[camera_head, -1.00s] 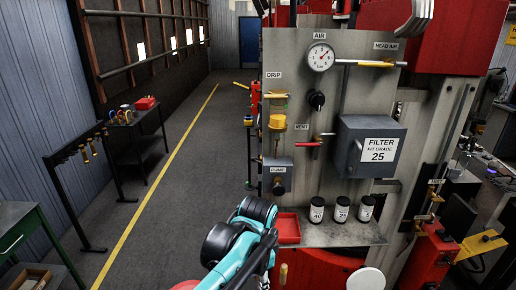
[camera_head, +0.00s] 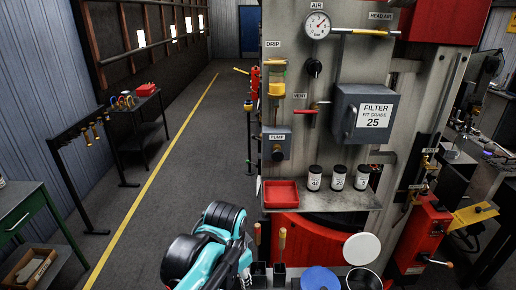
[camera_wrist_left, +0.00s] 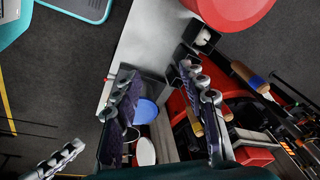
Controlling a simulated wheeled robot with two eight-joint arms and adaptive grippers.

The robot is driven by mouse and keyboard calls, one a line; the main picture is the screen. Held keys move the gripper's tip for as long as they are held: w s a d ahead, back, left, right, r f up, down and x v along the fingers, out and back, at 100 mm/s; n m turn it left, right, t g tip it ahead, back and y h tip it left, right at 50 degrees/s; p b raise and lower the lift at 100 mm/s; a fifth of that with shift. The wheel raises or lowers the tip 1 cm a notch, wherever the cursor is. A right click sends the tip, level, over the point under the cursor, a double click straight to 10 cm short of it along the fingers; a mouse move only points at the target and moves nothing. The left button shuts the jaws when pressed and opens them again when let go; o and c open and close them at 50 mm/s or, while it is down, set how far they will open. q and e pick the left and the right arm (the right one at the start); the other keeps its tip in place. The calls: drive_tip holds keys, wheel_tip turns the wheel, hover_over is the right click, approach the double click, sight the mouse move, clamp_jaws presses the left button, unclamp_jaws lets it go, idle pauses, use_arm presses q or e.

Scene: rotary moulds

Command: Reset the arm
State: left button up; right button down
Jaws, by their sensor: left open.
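My left arm (camera_head: 212,248), teal and black, reaches in from the bottom of the head view, left of the machine's grey panel (camera_head: 290,225). Its fingertips cannot be made out there. In the left wrist view my left gripper (camera_wrist_left: 158,78) has its two dark fingers spread wide with nothing held between them. Beyond them show a blue disc (camera_wrist_left: 146,111), a white disc (camera_wrist_left: 145,151) and wooden handles (camera_wrist_left: 194,122).
The panel carries an air gauge (camera_head: 317,25), a filter box (camera_head: 371,112), a red tray (camera_head: 281,193) and three small dark jars (camera_head: 338,178) on a shelf. A tool rack (camera_head: 75,140) and a green table (camera_head: 25,208) stand left. The grey aisle floor between is clear.

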use_arm(q)
drive_tip(key=s+a+f+n+t+b, duration=0.2)
drive_tip(key=s+a+f+n+b, duration=0.2)
drive_tip(key=f, duration=0.6)
drive_tip(key=s+a+f+n+t+b, duration=0.2)
drive_tip(key=s+a+f+n+b, duration=0.1)
drive_tip(key=a+f+n+b, duration=0.3)
wheel_tip(320, 180, down, 4)
drive_tip(key=a+b, duration=0.2)
drive_tip(key=b, duration=0.3)
drive_tip(key=shift+s+a+t+b, duration=0.3)
drive_tip(key=shift+s+a+t, duration=0.1)
